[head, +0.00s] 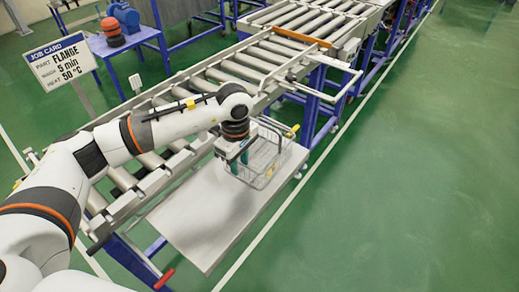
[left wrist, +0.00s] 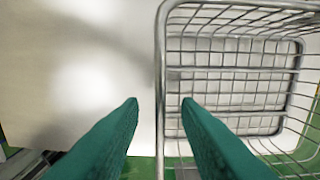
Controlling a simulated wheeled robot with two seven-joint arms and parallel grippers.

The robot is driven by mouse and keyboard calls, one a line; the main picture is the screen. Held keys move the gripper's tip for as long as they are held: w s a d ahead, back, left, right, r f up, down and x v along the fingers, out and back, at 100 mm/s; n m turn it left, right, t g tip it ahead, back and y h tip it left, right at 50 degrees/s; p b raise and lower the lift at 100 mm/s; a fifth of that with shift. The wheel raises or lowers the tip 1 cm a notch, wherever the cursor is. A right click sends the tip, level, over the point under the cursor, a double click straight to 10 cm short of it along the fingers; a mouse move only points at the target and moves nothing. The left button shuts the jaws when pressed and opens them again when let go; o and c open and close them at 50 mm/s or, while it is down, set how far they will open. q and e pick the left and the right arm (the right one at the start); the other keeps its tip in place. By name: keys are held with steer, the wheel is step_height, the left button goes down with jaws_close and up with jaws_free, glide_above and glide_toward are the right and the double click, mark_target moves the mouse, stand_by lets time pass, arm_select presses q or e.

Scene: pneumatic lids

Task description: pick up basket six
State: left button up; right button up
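A wire basket (head: 270,160) sits at the far end of a pale tray-like platform beside the roller conveyor; no number on it is readable. My left gripper (head: 239,163) points down at the basket's near left side. In the left wrist view its two green fingers (left wrist: 160,100) are apart, with the basket's side rim (left wrist: 160,65) running between them and a gap on each side. The wire basket (left wrist: 230,85) looks empty there. The head view does not show clearly how deep the fingers reach. My right gripper is in neither view.
The bare pale platform (head: 205,220) lies in front of the basket. The roller conveyor (head: 225,75) runs along its left side. A job card sign (head: 60,65) and a blue table (head: 125,40) stand farther left. Green floor on the right is clear.

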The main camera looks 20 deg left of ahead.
arm_select(q)
steer(key=shift+f, duration=1.45)
steer(key=shift+c, duration=0.5)
jaws_close()
steer(key=shift+r, duration=0.1)
